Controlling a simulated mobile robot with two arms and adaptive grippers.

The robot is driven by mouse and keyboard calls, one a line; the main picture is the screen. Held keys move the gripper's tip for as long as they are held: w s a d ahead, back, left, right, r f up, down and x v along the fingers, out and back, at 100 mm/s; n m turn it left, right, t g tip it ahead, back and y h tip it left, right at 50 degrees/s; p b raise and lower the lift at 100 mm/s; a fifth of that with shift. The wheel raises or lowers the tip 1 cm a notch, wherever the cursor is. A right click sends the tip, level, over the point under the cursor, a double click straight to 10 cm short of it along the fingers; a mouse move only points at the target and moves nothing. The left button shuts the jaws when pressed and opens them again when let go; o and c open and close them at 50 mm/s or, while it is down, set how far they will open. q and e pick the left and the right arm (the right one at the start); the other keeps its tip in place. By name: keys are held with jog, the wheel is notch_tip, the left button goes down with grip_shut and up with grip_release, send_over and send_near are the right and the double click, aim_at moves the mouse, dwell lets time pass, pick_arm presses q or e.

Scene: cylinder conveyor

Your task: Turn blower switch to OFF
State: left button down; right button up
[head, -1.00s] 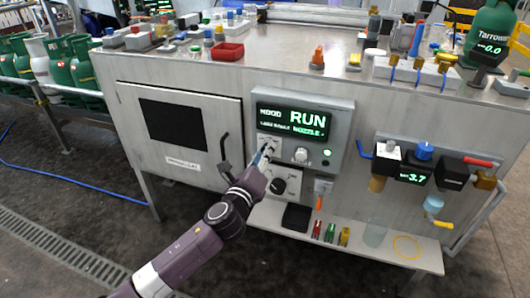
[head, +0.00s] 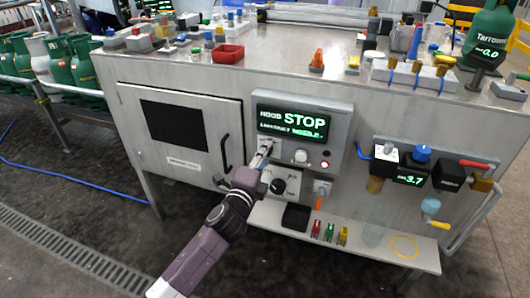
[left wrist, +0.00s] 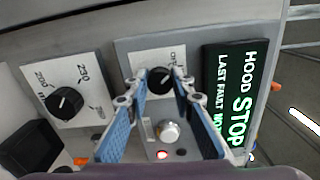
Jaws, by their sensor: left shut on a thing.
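A switch with a black knob (left wrist: 160,82) sits on a pale plate (left wrist: 133,57) on the control panel; its lettering is mostly hidden. My left gripper (left wrist: 162,72) is shut on this knob, one blue-padded finger on each side. In the head view my left gripper (head: 266,148) covers most of the switch below the display. The display (head: 293,124) reads HOOD STOP with a last-fault line under it. It also shows sideways in the left wrist view (left wrist: 233,95). A small indicator light (head: 325,165) glows red. My right gripper is in neither view.
A second black dial (head: 278,186), with temperature-like numbers, is just below the switch. A silver button (head: 301,156) is to its right. A cabinet door with a black handle (head: 222,163) is to the left. A shelf (head: 269,217) juts out below.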

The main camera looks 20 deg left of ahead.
pick_arm(q)
jog(key=shift+n, duration=0.6)
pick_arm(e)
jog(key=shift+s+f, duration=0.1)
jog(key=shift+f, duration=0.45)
pick_arm(q)
jog(key=c, duration=1.7)
grip_release()
jog(key=shift+o, duration=0.2)
jog(key=shift+s, duration=0.15)
jog(key=s, duration=1.1)
jog(key=shift+s+a, duration=0.25)
jog(key=shift+s, duration=0.15)
